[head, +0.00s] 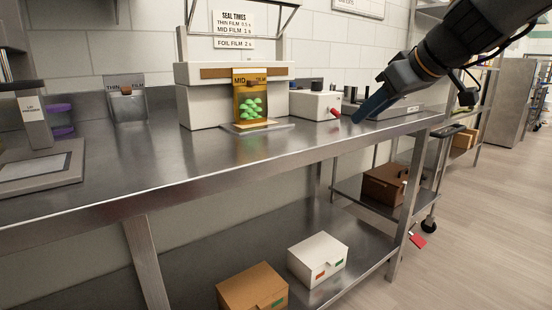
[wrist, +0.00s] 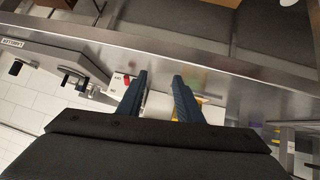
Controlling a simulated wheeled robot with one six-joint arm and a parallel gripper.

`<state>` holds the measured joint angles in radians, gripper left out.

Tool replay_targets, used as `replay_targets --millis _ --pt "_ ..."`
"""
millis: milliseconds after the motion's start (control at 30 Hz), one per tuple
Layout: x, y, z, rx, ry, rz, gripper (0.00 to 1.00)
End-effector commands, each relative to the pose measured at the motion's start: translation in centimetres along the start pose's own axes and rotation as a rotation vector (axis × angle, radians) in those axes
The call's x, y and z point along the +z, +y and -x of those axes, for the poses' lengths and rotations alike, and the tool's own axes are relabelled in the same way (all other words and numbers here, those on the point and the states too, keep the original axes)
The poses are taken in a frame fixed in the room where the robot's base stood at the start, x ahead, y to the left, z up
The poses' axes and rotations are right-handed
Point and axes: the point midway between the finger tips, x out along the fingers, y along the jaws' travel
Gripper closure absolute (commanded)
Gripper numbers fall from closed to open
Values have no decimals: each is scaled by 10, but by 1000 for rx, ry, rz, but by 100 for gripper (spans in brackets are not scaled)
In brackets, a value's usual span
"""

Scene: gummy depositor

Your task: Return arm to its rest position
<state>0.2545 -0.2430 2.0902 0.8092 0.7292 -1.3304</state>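My gripper (head: 366,108) hangs at the right of the steel table (head: 190,174) in the head view, with my dark arm coming in from the upper right. Its fingers slant down and left, near the white box with a red knob (head: 314,104). In the wrist view my gripper (wrist: 160,78) has its two blue fingers apart, with nothing held between them. An orange pouch marked MID FILM (head: 250,85) with green gummies stands upright at the front of the white sealer (head: 200,108), apart from my gripper.
A THIN FILM holder (head: 128,105) stands at the back left, and a scale-like device (head: 40,165) at the far left. The lower shelf holds a brown box (head: 252,288) and a white box (head: 318,258). A cart (head: 375,200) stands right. The table's front middle is clear.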

Motion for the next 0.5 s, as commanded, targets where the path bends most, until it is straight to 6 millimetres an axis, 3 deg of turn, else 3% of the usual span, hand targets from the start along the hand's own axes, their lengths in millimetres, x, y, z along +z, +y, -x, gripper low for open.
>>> replay_targets --millis 267,500 --pt "21 -49 -26 -81 -81 -47 68" --pt "61 -113 -53 -166 -218 -113 68"
